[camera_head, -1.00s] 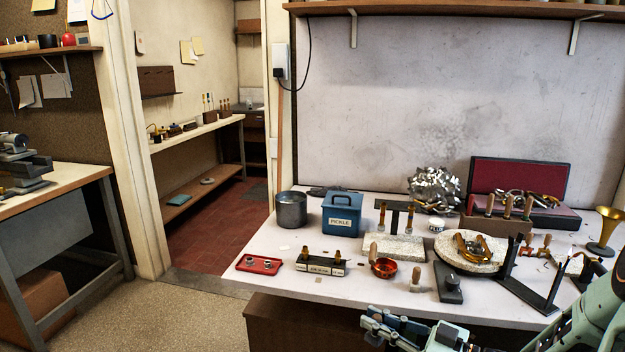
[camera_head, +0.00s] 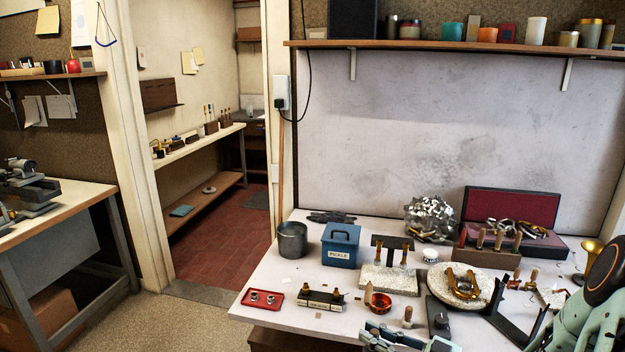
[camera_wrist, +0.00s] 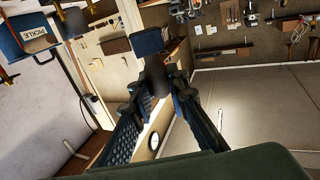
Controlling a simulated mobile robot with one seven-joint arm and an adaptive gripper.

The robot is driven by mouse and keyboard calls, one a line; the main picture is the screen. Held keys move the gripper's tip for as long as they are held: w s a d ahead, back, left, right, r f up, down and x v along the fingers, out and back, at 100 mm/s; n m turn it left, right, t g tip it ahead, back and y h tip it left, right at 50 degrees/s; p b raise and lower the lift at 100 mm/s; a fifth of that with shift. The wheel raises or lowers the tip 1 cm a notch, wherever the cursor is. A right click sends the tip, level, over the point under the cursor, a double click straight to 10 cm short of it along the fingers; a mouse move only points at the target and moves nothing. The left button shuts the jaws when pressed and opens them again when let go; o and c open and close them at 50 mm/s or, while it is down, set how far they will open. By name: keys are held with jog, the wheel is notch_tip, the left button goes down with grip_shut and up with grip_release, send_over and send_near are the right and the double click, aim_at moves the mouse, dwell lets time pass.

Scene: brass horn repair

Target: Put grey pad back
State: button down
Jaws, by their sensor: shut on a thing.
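My gripper (camera_wrist: 160,96) shows in the wrist view with its two dark fingers closing in toward each other. A dark grey, rounded piece (camera_wrist: 155,77) sits between the fingertips, and I take it to be the grey pad; its full shape is partly hidden by the fingers. A dark blue block (camera_wrist: 148,40) shows just beyond it; I cannot tell whether it is joined to it. In the head view my gripper (camera_head: 378,337) is cut off at the bottom edge, by the front edge of the workbench (camera_head: 275,322). The pad cannot be made out there.
The bench holds a red tray (camera_head: 263,300), a black labelled stand (camera_head: 322,301), a copper pan (camera_head: 378,302), a blue PICKLE box (camera_head: 340,246), a grey pot (camera_head: 292,240) and a dark block with a knob (camera_head: 439,318). A doorway opens at left.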

jog(key=shift+w+a+r+m+t+h, duration=0.1)
jog(key=shift+a+r+m+t+h, duration=0.15)
jog(key=shift+m+t+h, duration=0.3)
jog(key=shift+w+a+r+m+t+h, duration=0.1)
jog(key=shift+a+r+m+t+h, duration=0.15)
jog(key=shift+m+t+h, duration=0.3)
jog(key=shift+d+f+m+t+h, duration=0.15)
jog(key=shift+d+m+t+h, duration=0.05)
jog(key=shift+m+t+h, duration=0.7)
jog(key=shift+s+d+f+m+t+h, duration=0.25)
jog(key=shift+m+t+h, duration=0.3)
jog(key=shift+h, duration=0.35)
jog(key=shift+d, duration=0.1)
